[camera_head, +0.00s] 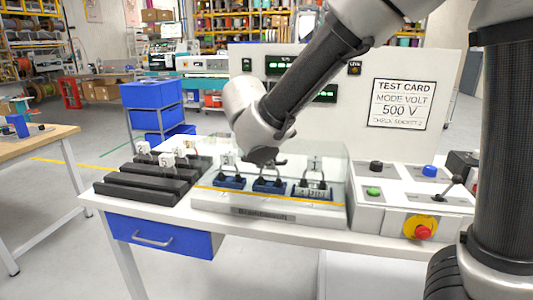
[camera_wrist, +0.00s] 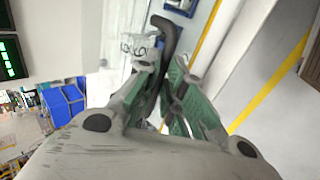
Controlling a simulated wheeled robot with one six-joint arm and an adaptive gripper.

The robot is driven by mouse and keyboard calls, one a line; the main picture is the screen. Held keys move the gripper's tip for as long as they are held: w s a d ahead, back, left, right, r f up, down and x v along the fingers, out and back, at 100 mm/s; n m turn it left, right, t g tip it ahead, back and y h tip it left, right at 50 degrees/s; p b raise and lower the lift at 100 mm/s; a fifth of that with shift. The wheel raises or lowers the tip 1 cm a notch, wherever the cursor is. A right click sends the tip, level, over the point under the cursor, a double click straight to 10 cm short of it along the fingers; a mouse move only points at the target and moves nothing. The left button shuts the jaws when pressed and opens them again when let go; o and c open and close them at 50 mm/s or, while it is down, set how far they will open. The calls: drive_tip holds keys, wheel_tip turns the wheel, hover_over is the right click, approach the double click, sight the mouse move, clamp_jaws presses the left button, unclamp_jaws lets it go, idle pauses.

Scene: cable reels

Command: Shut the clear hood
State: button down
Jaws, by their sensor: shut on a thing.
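The clear hood (camera_head: 335,172) is a see-through cover on the white bench, over a fixture holding blue blocks (camera_head: 270,186) with dark leads. A yellow strip (camera_head: 270,196) runs along the front. I cannot tell whether the hood is fully down. My gripper (camera_head: 266,158) is at the hood, pointing down, in the head view. In the wrist view my gripper (camera_wrist: 166,80) has its green-padded fingers closed on a dark curved bar (camera_wrist: 168,32), which looks like the hood's handle. The bar's grasped part is mostly hidden by the fingers.
Black racks (camera_head: 150,185) with numbered white tags stand left of the hood. A control box (camera_head: 400,205) with buttons, a lever and a red stop button (camera_head: 423,232) stands right. A white panel with a test card (camera_head: 400,104) rises behind. Blue bins (camera_head: 152,95) stand beyond.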

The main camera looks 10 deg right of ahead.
drive_tip(key=shift+d+f, duration=0.1)
idle(0.3)
drive_tip(key=c, duration=1.5)
unclamp_jaws()
drive_tip(key=v, duration=1.2)
drive_tip(key=shift+s, duration=0.1)
drive_tip(key=shift+f, duration=0.15)
